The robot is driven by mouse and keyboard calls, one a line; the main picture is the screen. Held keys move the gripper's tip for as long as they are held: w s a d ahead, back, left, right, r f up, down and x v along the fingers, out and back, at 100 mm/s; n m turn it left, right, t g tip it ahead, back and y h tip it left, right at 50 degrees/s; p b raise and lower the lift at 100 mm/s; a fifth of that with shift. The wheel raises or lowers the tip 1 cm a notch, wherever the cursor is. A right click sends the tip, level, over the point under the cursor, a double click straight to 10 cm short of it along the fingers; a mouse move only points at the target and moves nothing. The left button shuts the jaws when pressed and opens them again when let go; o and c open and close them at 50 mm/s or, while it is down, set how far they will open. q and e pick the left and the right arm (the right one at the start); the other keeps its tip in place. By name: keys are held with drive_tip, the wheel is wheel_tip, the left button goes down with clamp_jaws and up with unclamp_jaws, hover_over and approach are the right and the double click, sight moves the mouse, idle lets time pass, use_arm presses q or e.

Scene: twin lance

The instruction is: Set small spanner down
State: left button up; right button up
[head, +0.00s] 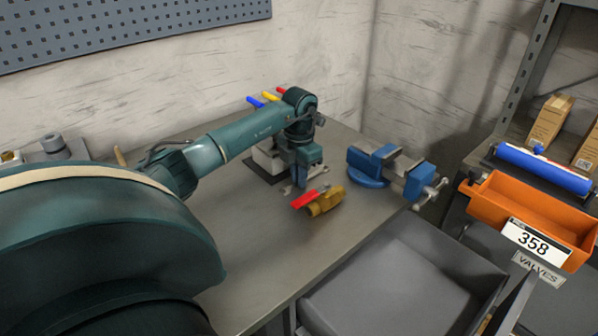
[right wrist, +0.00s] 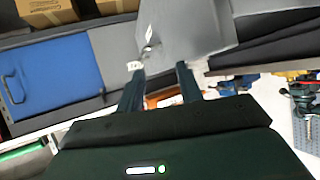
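My left gripper (head: 301,184) points down just above the workbench (head: 240,240), close behind a brass valve (head: 322,205) with a red lever. A small light-grey metal piece (head: 287,190) shows at its fingertips; it may be an end of the small spanner, but it is too small to tell. Whether the fingers are closed on it is unclear. My right gripper (right wrist: 160,88) shows in the right wrist view with its two fingers apart and nothing between them. It is not seen in the head view.
A blue vise (head: 370,168) stands right of the valve. A rack with blue, yellow and red handles (head: 264,97) is behind my left gripper. A grey tray (head: 400,285) is at the front. An orange bin (head: 530,212) labelled 358 is at right. The bench's front left is clear.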

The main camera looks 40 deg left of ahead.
use_arm(q)
drive_tip(key=o, duration=0.4)
drive_tip(key=shift+r, duration=0.2)
wheel_tip(320, 180, up, 12)
drive_tip(key=shift+w, duration=0.1)
idle(0.6)
